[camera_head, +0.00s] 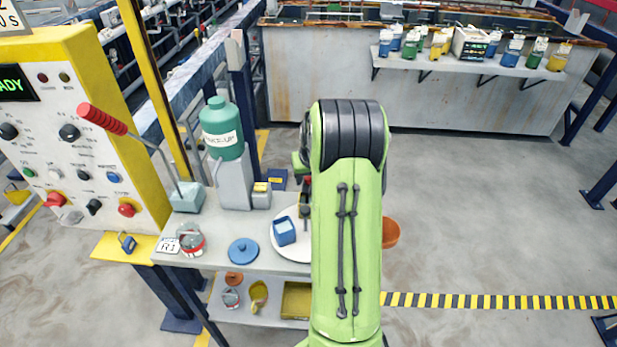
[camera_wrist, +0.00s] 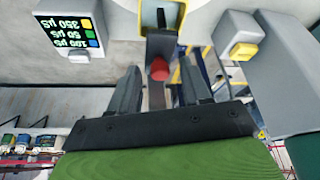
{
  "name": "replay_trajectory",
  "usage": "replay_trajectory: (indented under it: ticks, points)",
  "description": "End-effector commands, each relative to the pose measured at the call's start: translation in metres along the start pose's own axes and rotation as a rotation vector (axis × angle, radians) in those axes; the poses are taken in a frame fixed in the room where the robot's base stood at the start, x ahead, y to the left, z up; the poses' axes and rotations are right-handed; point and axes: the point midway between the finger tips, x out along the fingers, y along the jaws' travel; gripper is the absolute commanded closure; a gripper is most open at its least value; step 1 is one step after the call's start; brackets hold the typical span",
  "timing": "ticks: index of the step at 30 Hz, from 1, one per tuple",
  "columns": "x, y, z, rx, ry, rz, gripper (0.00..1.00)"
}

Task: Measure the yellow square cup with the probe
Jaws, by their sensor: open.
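My gripper (camera_wrist: 160,75) is open in the wrist view, its two dark fingers apart. A red rounded piece on a grey holder (camera_wrist: 158,68) shows between the fingers; it may be the probe's end, but I cannot tell. In the head view my green arm hides most of the gripper and whatever is in front of it. A yellow cup (camera_head: 258,292) stands on the lower shelf; whether it is square is not clear. A blue square cup (camera_head: 285,231) sits on a white round plate (camera_head: 305,252) on the table.
A meter display (camera_wrist: 70,32) with upside-down readings is at the wrist view's upper left. A grey box with a yellow button (camera_wrist: 243,50) is at right. A teal bottle (camera_head: 222,128), blue lid (camera_head: 243,251) and control panel (camera_head: 80,140) stand left. Floor at right is clear.

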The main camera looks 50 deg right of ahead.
Motion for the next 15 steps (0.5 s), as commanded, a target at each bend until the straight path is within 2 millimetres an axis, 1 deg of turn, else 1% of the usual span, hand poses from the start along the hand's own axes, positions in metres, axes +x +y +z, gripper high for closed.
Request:
replay_trajectory:
  ticks: [3,8,11,15]
  points:
    - [0.0035,-0.0002,-0.0003,0.0,0.001,0.0,0.52]
    - [0.0031,-0.0002,-0.0004,0.0,0.001,0.0,0.52]
    - [0.003,-0.0002,-0.0003,0.0,0.001,0.0,0.66]
    - [0.0029,-0.0002,-0.0003,0.0,0.001,0.0,0.87]
